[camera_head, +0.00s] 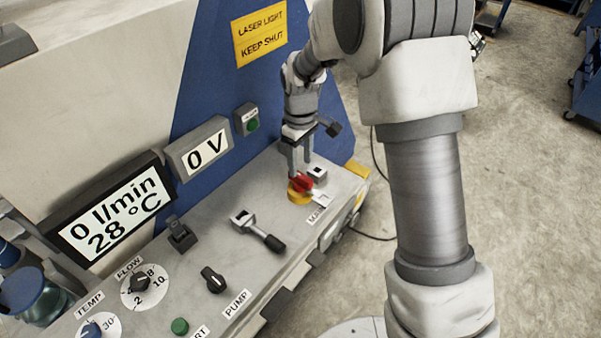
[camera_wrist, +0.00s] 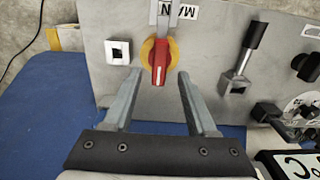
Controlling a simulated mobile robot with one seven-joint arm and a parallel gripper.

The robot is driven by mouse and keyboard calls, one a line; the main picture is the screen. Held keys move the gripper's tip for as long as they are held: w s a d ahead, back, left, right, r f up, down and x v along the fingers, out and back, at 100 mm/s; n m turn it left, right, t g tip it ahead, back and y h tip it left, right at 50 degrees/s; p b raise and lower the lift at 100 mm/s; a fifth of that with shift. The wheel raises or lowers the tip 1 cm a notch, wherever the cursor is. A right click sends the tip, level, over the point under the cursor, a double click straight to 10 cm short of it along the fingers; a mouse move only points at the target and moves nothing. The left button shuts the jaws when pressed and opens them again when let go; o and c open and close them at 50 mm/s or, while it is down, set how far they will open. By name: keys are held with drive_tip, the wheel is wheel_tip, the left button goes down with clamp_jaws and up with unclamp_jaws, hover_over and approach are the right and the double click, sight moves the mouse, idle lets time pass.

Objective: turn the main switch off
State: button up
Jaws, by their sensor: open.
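The main switch is a red knob (camera_head: 303,182) on a yellow round base (camera_head: 297,196), near the right end of the grey panel. In the wrist view the red knob (camera_wrist: 159,58) has a white mark and its handle runs up and down the picture. A grey metal piece (camera_wrist: 168,14) lies beyond it over the partly hidden "MA…N" label. My gripper (camera_head: 299,170) is above the switch, pointing down. In the wrist view my gripper (camera_wrist: 160,78) is open, one finger on each side of the knob's near end; I cannot tell whether they touch it.
A small white socket (camera_wrist: 118,51) sits beside the switch. Further along are the pump knob (camera_head: 213,280) and a green button (camera_head: 180,326). Displays read "0 V" (camera_head: 204,149) and "0 l/min, 28 °C" (camera_head: 115,212).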

sight(300, 175)
wheel_tip(300, 175, down, 5)
drive_tip(key=shift+r, duration=0.1)
idle(0.3)
clamp_jaws()
idle(1.3)
